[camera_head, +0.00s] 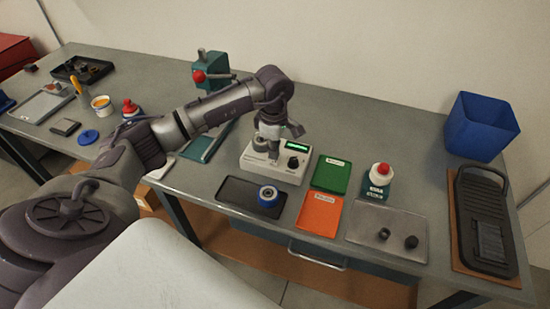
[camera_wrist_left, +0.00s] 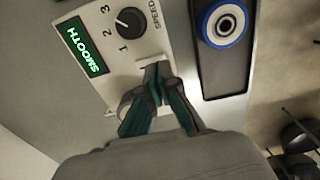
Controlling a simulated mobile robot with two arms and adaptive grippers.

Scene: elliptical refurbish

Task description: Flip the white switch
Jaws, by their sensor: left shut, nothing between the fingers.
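A cream control box (camera_head: 258,172) stands on the workbench, with a lit green display (camera_head: 297,146) and a black knob. In the left wrist view the display (camera_wrist_left: 83,46) reads SMOOTH and the knob (camera_wrist_left: 129,21) is marked SPEED. My left gripper (camera_head: 273,158) points down at the box's top face. In the wrist view its fingertips (camera_wrist_left: 158,76) are together and empty, right at the panel beside the knob. I cannot make out the white switch clearly; the fingers cover that part of the panel. Whether they touch it I cannot tell. My right gripper is not in view.
A black tray (camera_head: 236,192) with a blue-rimmed wheel (camera_head: 268,196) lies in front of the box. A blue bin (camera_head: 480,127) stands at the far right.

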